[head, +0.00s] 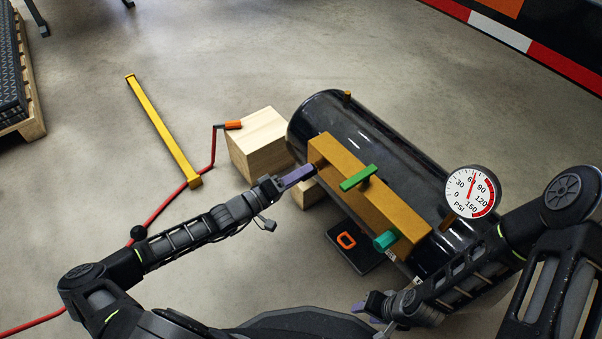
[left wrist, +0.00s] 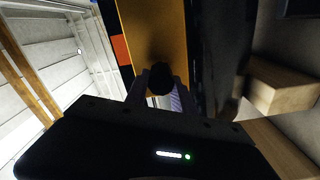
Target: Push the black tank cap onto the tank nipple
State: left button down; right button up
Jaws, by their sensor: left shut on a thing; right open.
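The black tank (head: 385,150) lies on its side, with a brass block (head: 370,195) along it. My left gripper (head: 306,172) is at the block's left end, its purple fingers shut on the black cap. The round dark cap (left wrist: 160,78) shows between the fingers in the left wrist view, in front of the brass face. The nipple is hidden; I cannot tell whether the cap is around it or only near it. My right gripper (head: 368,304) is open and apart from the block, low in the head view.
A green handle (head: 358,178), a teal knob (head: 385,240) and a pressure gauge (head: 472,192) stick out around the block and tank. A wooden block (head: 258,143) bears the red hose's orange end (head: 233,125). A yellow bar (head: 160,127) lies on the open floor.

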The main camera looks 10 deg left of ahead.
pick_arm(q)
jog(key=shift+p, duration=0.3)
jog(key=shift+w+d, duration=0.3)
jog(key=shift+w, duration=0.05)
dwell(0.8)
jog(key=c, duration=1)
grip_release()
jog(key=p+v, duration=0.2)
jog(key=v, duration=0.5)
jog(key=shift+s+a, duration=0.25)
jog(key=shift+s, duration=0.1)
